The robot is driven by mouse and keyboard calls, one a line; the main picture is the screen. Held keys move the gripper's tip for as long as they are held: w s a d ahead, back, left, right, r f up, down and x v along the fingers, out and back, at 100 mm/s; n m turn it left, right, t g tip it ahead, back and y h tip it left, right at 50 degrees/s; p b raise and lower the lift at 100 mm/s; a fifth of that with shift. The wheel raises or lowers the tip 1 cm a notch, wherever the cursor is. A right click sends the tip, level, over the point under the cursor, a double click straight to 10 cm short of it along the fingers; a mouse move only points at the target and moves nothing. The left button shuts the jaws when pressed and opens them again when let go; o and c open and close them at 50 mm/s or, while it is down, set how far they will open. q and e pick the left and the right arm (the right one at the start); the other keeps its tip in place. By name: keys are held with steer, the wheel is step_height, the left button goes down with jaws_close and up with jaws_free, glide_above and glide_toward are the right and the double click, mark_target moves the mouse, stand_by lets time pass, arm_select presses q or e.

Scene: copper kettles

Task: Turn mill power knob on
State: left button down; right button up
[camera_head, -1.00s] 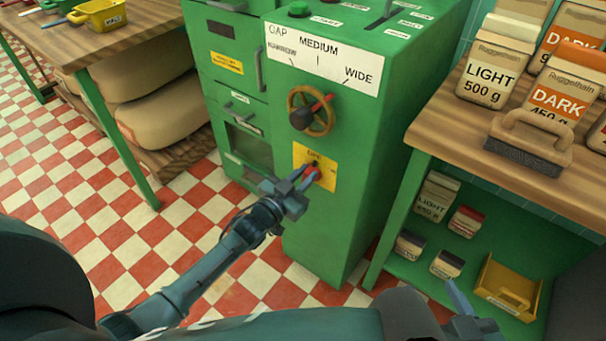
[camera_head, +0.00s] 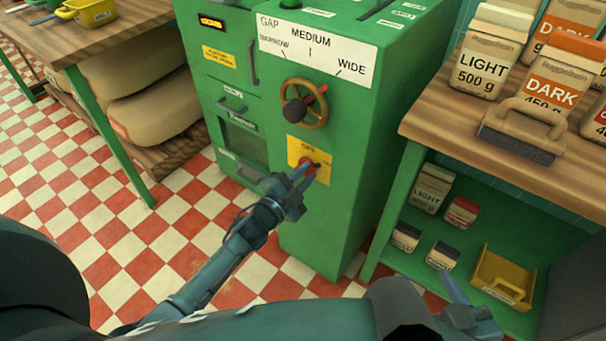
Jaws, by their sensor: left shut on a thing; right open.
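The green mill (camera_head: 345,190) stands in the middle of the view. A yellow plate (camera_head: 322,176) with small lettering is on its front. A red knob (camera_head: 305,163) sits on this plate, partly hidden by my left gripper (camera_head: 304,177). My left gripper is shut on the knob, coming from the lower left. The lettering beside the knob is too small to read surely. My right gripper (camera_head: 456,294) is open and empty at the lower right, in front of the shelf and apart from the mill.
Above the plate are a handwheel (camera_head: 304,103) with a dark handle and a white gap scale (camera_head: 316,50). A wooden table (camera_head: 470,150) with flour bags and a brush (camera_head: 530,128) stands close on the right. Sacks (camera_head: 150,98) lie under the left table. Checkered floor is free at left.

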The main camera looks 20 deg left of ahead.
arm_select(q)
steer(key=shift+f+m, duration=0.1)
steer(key=shift+m, duration=0.4)
arm_select(e)
steer(key=shift+a+f, duration=0.15)
steer(key=shift+f, duration=0.05)
arm_select(q)
steer(key=c, duration=1.3)
jaws_free()
steer(key=p+v, duration=0.2)
steer(key=v, duration=1.1)
steer(key=shift+s, duration=0.15)
arm_select(e)
steer(key=shift+s+d+r+m, duration=0.15)
steer(key=shift+d+r, duration=0.1)
steer(key=shift+r, duration=0.4)
steer(key=shift+s+d+r+m, duration=0.15)
steer(key=shift+d+r, duration=0.1)
steer(key=shift+r, duration=0.35)
steer(key=shift+f, duration=0.1)
